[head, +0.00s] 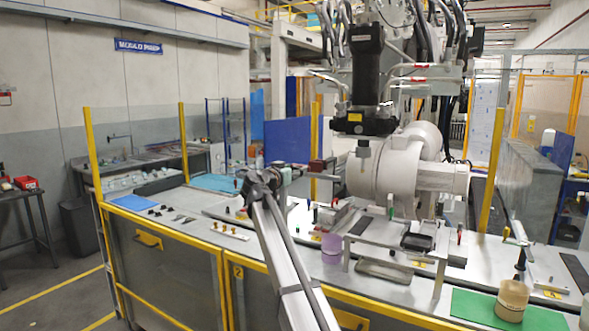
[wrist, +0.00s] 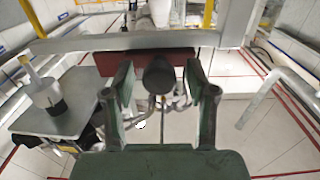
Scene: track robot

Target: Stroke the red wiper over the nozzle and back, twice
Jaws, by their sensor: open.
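A dark red block, which looks like the red wiper (wrist: 117,62), lies across the wrist view just beyond my gripper (wrist: 160,82). A dark round knob (wrist: 159,74) stands between the two green fingers, with a gap visible on each side; whether it belongs to the red block I cannot tell. My gripper is open. In the head view my gripper (head: 280,175) is over the bench, left of a small dark red block (head: 317,166). A thin grey rod (head: 328,177) runs from there toward the large white cylinder (head: 385,174). I cannot tell for sure which part is the nozzle.
A grey bar (wrist: 75,43) crosses behind the red block in the wrist view. A pot with a brush (wrist: 47,97) stands on a grey plate at left. On the bench are a purple cup (head: 331,248), a metal stand (head: 398,248) and a tan pot (head: 511,300).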

